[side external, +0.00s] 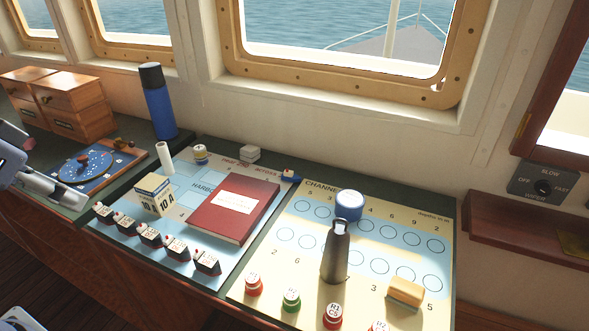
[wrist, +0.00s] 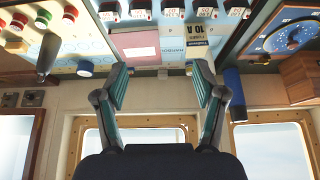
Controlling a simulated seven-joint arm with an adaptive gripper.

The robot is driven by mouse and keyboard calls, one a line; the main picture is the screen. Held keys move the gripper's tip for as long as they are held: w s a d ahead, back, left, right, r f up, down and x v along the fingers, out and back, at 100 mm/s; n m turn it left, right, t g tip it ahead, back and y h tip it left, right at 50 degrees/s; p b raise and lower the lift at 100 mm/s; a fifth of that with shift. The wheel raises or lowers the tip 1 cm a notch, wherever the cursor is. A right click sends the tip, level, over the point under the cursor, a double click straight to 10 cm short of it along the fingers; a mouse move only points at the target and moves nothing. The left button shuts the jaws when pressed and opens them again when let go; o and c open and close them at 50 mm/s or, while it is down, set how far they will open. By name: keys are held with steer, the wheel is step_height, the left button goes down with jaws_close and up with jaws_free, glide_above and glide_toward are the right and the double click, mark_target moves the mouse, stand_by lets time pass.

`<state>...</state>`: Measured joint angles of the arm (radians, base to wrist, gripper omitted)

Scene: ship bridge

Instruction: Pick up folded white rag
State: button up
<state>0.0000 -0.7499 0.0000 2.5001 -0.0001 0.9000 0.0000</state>
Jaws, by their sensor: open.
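A small folded white cloth (side external: 250,153), which looks like the rag, lies at the back edge of the console, behind the red book (side external: 234,208). In the wrist view a small pale shape (wrist: 163,73) between the fingers seems to be the same rag, but it is too small to be sure. My gripper (wrist: 160,82) is open, with its two fingers wide apart and nothing between them. It appears to be well short of the rag. I cannot clearly make out the gripper in the side view.
Near the rag are a white roll (side external: 165,157), a small round tin (side external: 201,154) and a yellow-white box (side external: 154,194). A tall blue flask (side external: 158,103) stands at left. A dark bottle (side external: 336,252) and blue-white roll (side external: 349,205) stand on the right chart. The window wall rises behind.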

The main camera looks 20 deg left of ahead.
steer(key=shift+o, duration=1)
